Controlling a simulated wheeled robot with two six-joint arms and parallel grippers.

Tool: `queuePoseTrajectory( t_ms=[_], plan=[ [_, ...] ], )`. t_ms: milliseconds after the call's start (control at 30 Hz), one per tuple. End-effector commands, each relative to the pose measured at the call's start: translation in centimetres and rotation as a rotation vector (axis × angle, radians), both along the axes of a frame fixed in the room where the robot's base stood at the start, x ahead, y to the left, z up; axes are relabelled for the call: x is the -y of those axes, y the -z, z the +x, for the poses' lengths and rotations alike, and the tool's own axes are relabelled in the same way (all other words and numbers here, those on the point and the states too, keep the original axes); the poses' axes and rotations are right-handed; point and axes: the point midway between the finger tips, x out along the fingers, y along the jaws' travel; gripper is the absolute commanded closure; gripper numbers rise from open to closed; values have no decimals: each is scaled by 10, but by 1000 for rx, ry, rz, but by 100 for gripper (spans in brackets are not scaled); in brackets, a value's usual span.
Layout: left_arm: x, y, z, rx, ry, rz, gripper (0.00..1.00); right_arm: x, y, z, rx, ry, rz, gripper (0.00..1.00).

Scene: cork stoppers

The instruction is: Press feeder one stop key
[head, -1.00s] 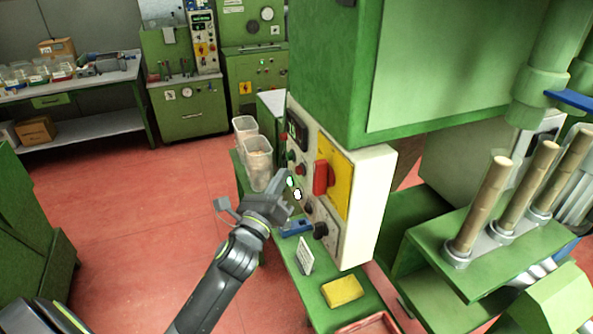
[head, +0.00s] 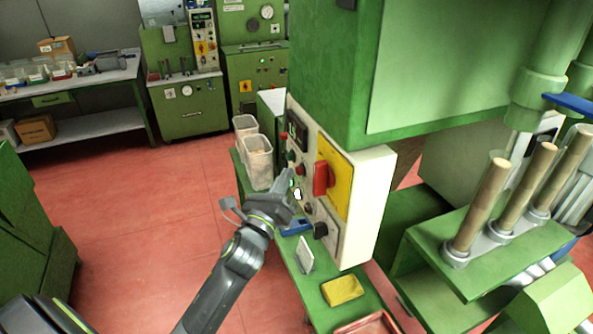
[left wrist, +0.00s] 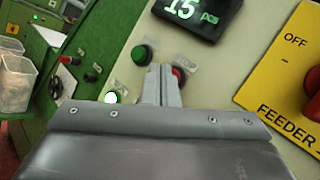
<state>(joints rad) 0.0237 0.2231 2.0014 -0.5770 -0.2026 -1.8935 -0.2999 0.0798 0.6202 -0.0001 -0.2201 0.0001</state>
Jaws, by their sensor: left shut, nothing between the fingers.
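The control panel (head: 365,215) is a pale box on the green machine. In the left wrist view a red key (left wrist: 179,76) sits beside a green key (left wrist: 142,54), below a display (left wrist: 200,14) reading 15 pcs. My left gripper (head: 290,174) is shut and empty, its tips at the panel's left face. In the left wrist view its fingertips (left wrist: 163,72) overlap the red key's left side and hide part of it. I cannot tell whether they touch it. My right gripper is not in view.
A yellow plate (left wrist: 278,75) marked FEEDER, with a red rotary switch (head: 321,178), is right of the keys. A lit lamp (left wrist: 110,97) is at lower left. Clear bins (head: 257,165) and a yellow block (head: 342,290) stand on the green ledge below.

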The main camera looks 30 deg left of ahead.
Motion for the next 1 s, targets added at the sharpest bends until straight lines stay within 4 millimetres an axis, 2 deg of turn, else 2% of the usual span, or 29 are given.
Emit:
queuePoseTrajectory(
  t_ms=[1000],
  plan=[
    [5,0,5,1,0,1,100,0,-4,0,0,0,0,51]
  ],
)
